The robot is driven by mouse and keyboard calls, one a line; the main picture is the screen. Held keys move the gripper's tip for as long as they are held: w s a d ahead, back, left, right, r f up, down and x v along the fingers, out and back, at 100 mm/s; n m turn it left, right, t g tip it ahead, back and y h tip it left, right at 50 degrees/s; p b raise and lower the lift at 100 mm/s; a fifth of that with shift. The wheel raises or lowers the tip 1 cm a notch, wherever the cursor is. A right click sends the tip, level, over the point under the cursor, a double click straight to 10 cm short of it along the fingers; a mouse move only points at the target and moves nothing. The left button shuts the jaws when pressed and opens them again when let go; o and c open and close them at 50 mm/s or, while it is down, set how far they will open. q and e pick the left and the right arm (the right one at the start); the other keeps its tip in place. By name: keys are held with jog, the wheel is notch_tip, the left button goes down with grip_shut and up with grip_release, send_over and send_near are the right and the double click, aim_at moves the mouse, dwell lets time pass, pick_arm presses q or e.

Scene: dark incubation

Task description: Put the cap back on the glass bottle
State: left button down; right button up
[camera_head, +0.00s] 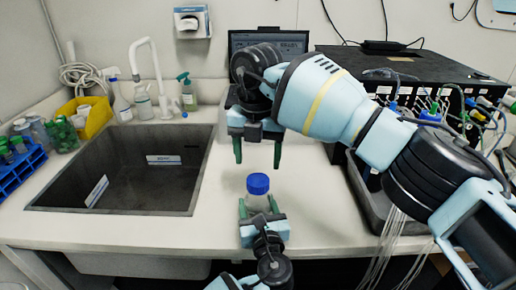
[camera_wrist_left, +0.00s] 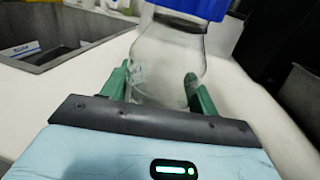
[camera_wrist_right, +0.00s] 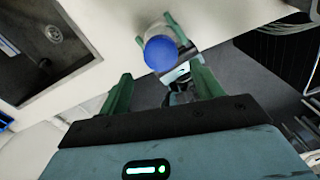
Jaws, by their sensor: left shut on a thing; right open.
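The clear glass bottle (camera_head: 257,203) is upright near the counter's front edge, with the blue cap (camera_head: 258,184) on its mouth. My left gripper (camera_head: 257,207) is shut on the bottle's body from the front; in the left wrist view its green fingers flank the glass bottle (camera_wrist_left: 168,62) below the blue cap (camera_wrist_left: 190,7). My right gripper (camera_head: 258,160) is open and empty above and behind the cap, fingers pointing down. In the right wrist view the blue cap (camera_wrist_right: 161,53) shows beyond and between the open fingers, apart from them. I cannot tell how tightly the cap sits.
A black device (camera_head: 430,75) with cables stands at the right. A laptop-like screen (camera_head: 270,40) is behind my right gripper. The counter around the bottle is clear.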

aim_at(258, 180)
jog(key=n, duration=0.5)
jog(key=shift+r, duration=0.2)
jog(key=n, duration=0.4)
jog(key=shift+r+n, duration=0.15)
jog(key=shift+n, duration=0.25)
jog(key=n, duration=0.4)
jog(key=shift+r+n, duration=0.2)
jog(key=shift+n, duration=0.2)
jog(key=n, duration=0.6)
jog(key=shift+r, duration=0.2)
jog(key=shift+f, duration=4.05)
jog(key=shift+c, duration=0.3)
